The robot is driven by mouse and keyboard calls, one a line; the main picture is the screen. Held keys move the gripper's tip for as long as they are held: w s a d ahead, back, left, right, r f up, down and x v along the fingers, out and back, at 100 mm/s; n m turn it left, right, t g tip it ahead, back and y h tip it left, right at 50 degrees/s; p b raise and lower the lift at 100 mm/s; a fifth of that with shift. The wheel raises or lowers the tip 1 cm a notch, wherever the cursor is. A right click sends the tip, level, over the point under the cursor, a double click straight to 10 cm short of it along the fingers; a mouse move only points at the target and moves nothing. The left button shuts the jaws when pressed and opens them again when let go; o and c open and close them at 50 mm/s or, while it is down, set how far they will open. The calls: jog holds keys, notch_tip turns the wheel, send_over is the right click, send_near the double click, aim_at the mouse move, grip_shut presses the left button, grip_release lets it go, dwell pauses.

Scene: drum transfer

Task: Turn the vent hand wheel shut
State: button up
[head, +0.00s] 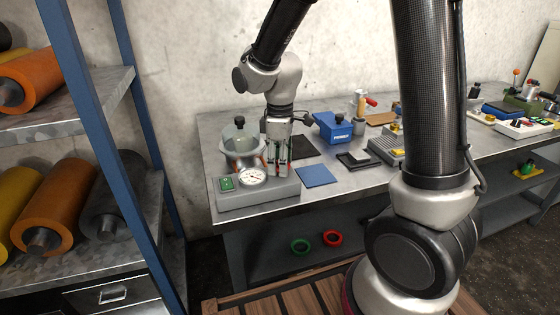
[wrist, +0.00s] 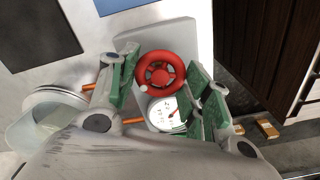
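The red vent hand wheel (wrist: 160,72) shows clearly in the wrist view, on a grey base unit (wrist: 181,35) with a round white gauge (wrist: 165,112). My gripper (wrist: 161,66) is open, its green-padded fingers on either side of the wheel with visible gaps to it. I cannot tell whether the fingertips are down at the wheel's height. In the head view my gripper (head: 277,168) points down over the right part of the base unit (head: 258,195), and its fingers mostly hide the wheel. The gauge (head: 252,177) is visible in front.
A blue mat (head: 317,175) and a dark mat (head: 299,147) lie to the right. A blue box (head: 333,128) stands behind. A roller rack (head: 95,120) stands at the left.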

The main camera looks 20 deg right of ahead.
jog(key=shift+m, duration=2.3)
jog(key=o, duration=1)
jog(key=shift+r, duration=0.1)
notch_tip(320, 180, up, 12)
jog(key=s+d+r+m+t, duration=0.2)
jog(key=s+d+m, duration=0.1)
jog(key=s+d, duration=0.4)
jog(key=s+d+r+m+t, duration=0.2)
jog(key=s+d+m, duration=0.2)
jog(key=s+d, duration=0.4)
jog(key=s, duration=0.4)
jog(key=shift+r+m, duration=0.3)
jog(key=shift+r, duration=0.05)
